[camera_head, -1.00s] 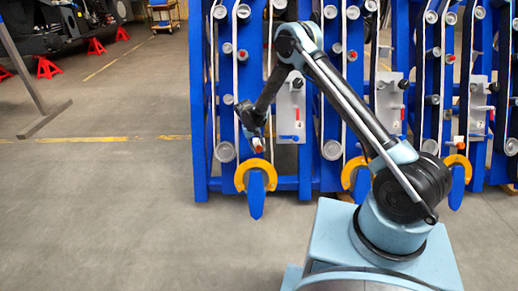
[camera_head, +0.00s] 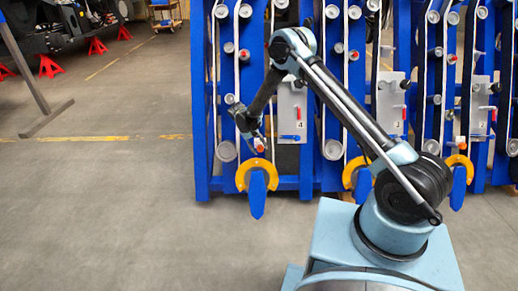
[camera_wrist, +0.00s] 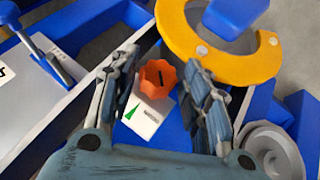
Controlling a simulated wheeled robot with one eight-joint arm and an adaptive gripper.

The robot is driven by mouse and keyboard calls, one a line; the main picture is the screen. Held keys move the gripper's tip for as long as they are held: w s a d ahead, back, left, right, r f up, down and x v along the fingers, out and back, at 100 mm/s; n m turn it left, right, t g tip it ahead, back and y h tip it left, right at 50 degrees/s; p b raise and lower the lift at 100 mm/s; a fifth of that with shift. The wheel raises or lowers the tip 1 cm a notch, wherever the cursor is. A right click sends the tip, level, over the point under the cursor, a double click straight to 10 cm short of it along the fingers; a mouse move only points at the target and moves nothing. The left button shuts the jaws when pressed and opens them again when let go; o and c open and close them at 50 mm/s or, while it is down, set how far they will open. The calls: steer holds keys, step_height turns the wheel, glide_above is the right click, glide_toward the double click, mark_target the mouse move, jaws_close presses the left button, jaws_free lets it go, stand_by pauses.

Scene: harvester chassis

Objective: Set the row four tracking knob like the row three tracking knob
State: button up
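The row four tracking knob (camera_head: 259,145) is orange-red and sits low on the blue frame, left of the panel marked 4 (camera_head: 298,122). In the wrist view the knob (camera_wrist: 157,78) has a scalloped rim and a short dark mark on its face. Its white plate (camera_wrist: 142,118) bears a green wedge. My gripper (camera_wrist: 160,64) is open, with a finger on either side of the knob and gaps visible; I cannot tell how close it is in depth. It also shows in the head view (camera_head: 249,132). The row three tracking knob is not clearly visible; my arm covers part of that row.
A yellow-orange ring (camera_wrist: 230,72) on a blue post lies close beyond the right finger. A grey roller (camera_wrist: 268,150) is at lower right. A panel with a blue lever (camera_wrist: 38,48) is at upper left. The floor (camera_head: 110,200) left of the frame is clear.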

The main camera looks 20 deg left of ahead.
stand_by(0.3)
steer(key=v, duration=1.2)
